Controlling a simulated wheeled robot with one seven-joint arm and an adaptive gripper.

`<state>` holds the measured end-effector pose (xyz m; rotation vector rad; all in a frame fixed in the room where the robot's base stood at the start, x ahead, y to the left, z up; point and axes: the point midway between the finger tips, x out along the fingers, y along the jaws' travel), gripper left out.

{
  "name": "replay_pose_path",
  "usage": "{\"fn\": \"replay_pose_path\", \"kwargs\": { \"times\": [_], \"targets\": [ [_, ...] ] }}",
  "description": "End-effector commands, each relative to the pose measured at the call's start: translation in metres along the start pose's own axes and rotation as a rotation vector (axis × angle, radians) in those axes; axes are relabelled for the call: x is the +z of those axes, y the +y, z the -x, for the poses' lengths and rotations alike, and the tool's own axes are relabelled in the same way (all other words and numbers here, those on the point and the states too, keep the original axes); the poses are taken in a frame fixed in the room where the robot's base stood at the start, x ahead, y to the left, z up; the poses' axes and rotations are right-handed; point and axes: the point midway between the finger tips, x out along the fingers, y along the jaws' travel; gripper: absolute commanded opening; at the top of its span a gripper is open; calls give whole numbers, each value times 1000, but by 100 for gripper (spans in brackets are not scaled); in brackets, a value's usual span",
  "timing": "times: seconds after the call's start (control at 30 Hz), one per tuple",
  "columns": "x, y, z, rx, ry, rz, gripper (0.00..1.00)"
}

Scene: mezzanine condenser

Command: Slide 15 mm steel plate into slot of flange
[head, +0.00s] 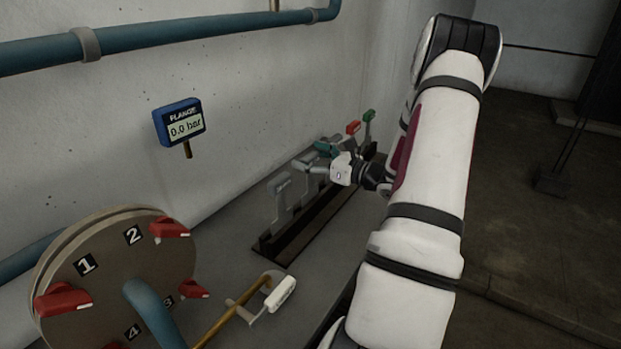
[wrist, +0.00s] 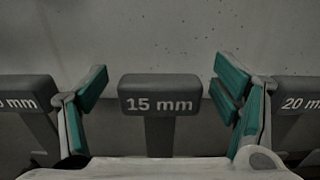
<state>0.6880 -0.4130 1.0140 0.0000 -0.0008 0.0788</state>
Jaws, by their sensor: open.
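My gripper (wrist: 160,105) is open in the wrist view, with one teal-padded finger on each side of a dark grey block labelled 15 mm, the handle of the 15 mm steel plate (wrist: 160,93). I see no finger touching it. In the head view my gripper (head: 322,150) is at the rack, and the 15 mm plate cannot be told apart there. The flange (head: 118,255) is a round brown disc at the lower left, with red clamps numbered 1 to 4.
Neighbouring handles stand close on both sides: one marked 20 mm (wrist: 301,92) on the right and a partly cut-off one (wrist: 20,93) on the left. A gauge (head: 180,122) reads 0.0 bar. A white-handled lever (head: 280,293) stands before the rack.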

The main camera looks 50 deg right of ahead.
Motion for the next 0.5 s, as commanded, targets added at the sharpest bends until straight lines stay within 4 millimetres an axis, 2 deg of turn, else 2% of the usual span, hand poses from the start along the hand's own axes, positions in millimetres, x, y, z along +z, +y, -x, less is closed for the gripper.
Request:
{"fn": "replay_pose_path", "kwargs": {
  "times": [0.17,0.2,0.5],
  "targets": [
    [0,0,0,-1,1,0,82],
    [0,0,0,-1,1,0,77],
    [0,0,0,-1,1,0,9]
  ]
}}
